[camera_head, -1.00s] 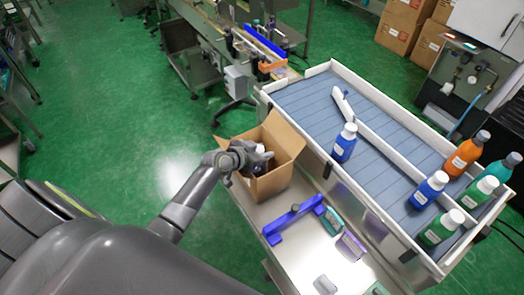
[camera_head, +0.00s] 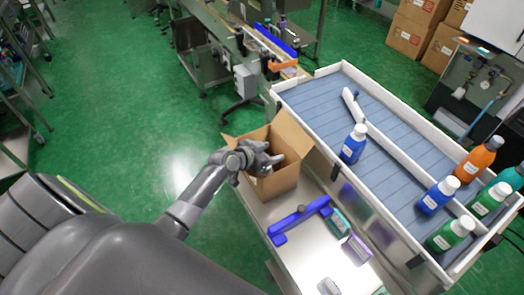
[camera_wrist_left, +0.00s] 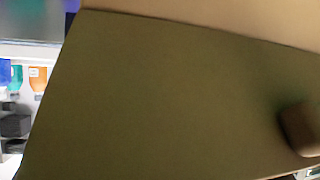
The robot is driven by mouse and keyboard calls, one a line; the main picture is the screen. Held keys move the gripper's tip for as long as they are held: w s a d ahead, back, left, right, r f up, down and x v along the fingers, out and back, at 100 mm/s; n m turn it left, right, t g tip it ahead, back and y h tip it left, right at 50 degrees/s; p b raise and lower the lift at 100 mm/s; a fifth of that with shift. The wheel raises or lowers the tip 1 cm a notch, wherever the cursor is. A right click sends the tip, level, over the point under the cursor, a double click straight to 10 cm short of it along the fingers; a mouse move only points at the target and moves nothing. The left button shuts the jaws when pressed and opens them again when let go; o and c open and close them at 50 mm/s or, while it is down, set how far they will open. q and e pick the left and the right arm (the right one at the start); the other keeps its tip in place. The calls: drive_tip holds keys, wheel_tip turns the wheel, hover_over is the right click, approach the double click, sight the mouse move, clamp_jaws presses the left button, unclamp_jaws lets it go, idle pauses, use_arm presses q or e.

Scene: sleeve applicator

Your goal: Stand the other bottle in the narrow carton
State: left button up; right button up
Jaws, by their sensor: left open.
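The open cardboard carton (camera_head: 284,181) stands on the steel bench with its flaps spread. My left gripper (camera_head: 270,163) is open at the carton's mouth, over its left side. The gripper and carton walls hide most of the inside, so I cannot make out a bottle there now. In the left wrist view a brown carton surface (camera_wrist_left: 170,90) fills most of the picture. A blue bottle with a white cap (camera_head: 352,148) stands upright on the near lane of the grey conveyor, right of the carton. My right gripper is not in view.
The conveyor (camera_head: 320,105) has white side walls and a white divider rail (camera_head: 390,145). Several blue, orange, green and teal bottles stand at its right end. A blue bracket (camera_head: 298,219) and small boxes (camera_head: 357,248) lie on the bench in front of the carton.

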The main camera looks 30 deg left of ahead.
use_arm(q)
drive_tip(key=shift+r+p, duration=0.3)
drive_tip(key=shift+r, duration=0.1)
drive_tip(key=shift+r+p, duration=0.4)
drive_tip(key=shift+p, duration=0.05)
drive_tip(key=v, duration=0.3)
drive_tip(key=b+v, duration=0.1)
drive_tip(key=v, duration=0.3)
drive_tip(key=b+v, duration=0.1)
drive_tip(key=v, duration=0.2)
drive_tip(key=shift+s+a+f, duration=0.1)
drive_tip(key=shift+s+f, duration=0.15)
drive_tip(key=shift+s, duration=0.05)
drive_tip(key=shift+s+a+r, duration=0.15)
drive_tip(key=shift+s+r, duration=0.25)
drive_tip(key=shift+s, duration=0.2)
